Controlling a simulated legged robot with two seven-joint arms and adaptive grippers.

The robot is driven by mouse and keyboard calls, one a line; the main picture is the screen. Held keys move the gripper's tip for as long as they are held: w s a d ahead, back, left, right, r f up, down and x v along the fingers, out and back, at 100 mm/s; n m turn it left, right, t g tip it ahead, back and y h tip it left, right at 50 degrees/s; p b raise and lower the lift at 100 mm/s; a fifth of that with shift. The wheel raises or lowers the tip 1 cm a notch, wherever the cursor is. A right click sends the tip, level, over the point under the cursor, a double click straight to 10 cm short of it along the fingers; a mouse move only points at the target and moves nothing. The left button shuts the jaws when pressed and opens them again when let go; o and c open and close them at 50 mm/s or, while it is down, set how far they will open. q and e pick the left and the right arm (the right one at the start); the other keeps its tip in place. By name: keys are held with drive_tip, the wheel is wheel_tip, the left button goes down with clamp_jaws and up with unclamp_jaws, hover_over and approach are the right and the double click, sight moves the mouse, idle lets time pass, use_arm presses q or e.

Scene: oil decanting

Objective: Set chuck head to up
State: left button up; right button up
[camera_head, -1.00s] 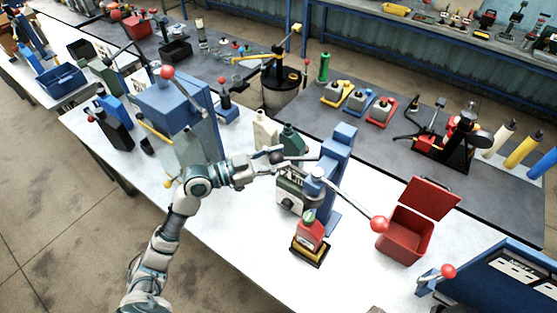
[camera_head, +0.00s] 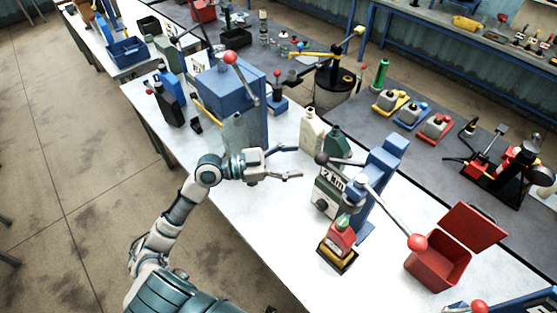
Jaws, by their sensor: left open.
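A blue upright machine (camera_head: 387,160) with a grey front labelled "2 km" stands on the white bench right of centre. A grey lever (camera_head: 390,213) crosses its head, with a dark knob (camera_head: 322,158) at the left end and a red ball (camera_head: 417,242) at the lower right end. I cannot tell which part is the chuck head. My left gripper (camera_head: 297,162) is open and empty, left of the dark knob and apart from it. My right gripper is not in view.
Cream (camera_head: 312,131) and dark green (camera_head: 335,142) bottles stand just behind my left gripper. A larger blue machine (camera_head: 228,95) with a red-ball lever is farther left. An open red box (camera_head: 438,264) is at right. The bench front is clear.

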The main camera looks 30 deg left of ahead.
use_arm(q)
drive_tip(key=v, duration=0.5)
drive_tip(key=shift+w+a, duration=0.1)
drive_tip(key=shift+w, duration=0.05)
